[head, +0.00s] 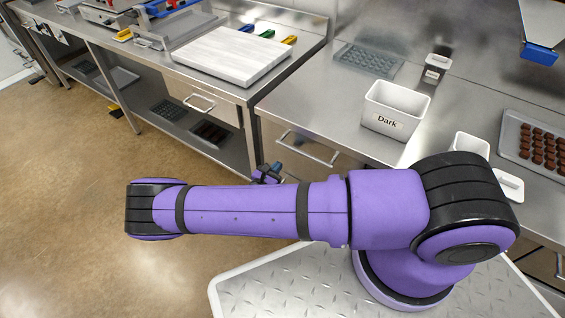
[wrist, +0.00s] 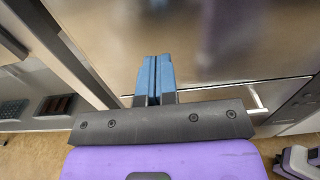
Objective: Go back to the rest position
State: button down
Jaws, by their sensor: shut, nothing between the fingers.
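My gripper (wrist: 153,80) shows in the wrist view with its two blue fingers pressed together and nothing between them. Behind the fingers in that view is the steel front of a counter. In the head view only a small dark and blue part of my gripper (head: 268,174) shows past my purple arm, which stretches to the left across the picture. The gripper hangs over the floor side of the counters, apart from the objects on top.
A steel counter (head: 310,100) holds a white bin labelled Dark (head: 395,110), a smaller labelled container (head: 436,68) and a tray of chocolates (head: 510,150). A white board (head: 230,56) lies on the left counter. Drawer handles (head: 306,150) stick out. The brown floor (head: 60,200) at left is clear.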

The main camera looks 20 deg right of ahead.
jog(key=v, duration=0.8)
jog(key=shift+a, duration=0.2)
